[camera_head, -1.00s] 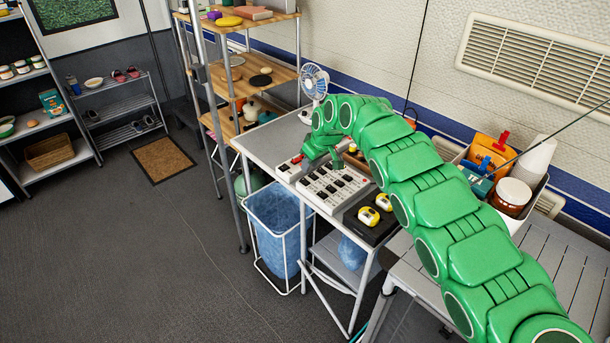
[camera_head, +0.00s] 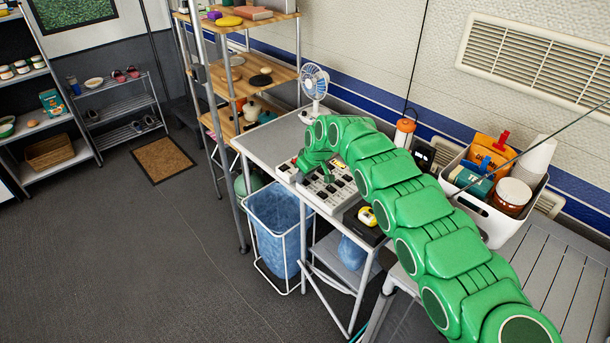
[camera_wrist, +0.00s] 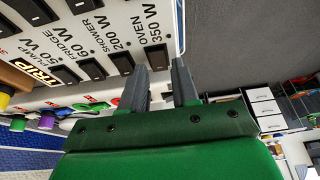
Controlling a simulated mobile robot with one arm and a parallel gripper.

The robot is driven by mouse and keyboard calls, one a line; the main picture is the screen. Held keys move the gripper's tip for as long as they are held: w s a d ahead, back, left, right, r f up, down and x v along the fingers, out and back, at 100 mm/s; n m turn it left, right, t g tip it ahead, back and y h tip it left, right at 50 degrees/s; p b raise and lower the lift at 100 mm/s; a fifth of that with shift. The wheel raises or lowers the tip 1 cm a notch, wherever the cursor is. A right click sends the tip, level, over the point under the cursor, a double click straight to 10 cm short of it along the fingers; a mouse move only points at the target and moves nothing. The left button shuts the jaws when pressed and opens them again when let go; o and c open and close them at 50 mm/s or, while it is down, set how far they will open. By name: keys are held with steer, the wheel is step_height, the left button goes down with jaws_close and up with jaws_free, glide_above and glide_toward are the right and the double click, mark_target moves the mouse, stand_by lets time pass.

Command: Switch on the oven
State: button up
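A white switch panel (camera_head: 325,197) lies on the grey table; in the wrist view its face (camera_wrist: 165,12) shows rows of black switches with printed labels. The label "OVEN 350 W" (camera_wrist: 151,30) is beside a black switch (camera_wrist: 156,54) near the panel's edge. My gripper (camera_wrist: 160,66) is open and empty, its two grey fingers apart at that edge, with the oven switch showing between their tips. I cannot tell whether they touch the panel, or whether the switch is on.
A small fan (camera_head: 315,84) stands behind the panel on the table (camera_head: 266,141). A black box with a yellow item (camera_head: 367,216) lies to the right. A white bin with jars and cups (camera_head: 468,202) stands farther right. A blue-lined basket (camera_head: 272,215) is below.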

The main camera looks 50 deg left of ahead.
jaws_close()
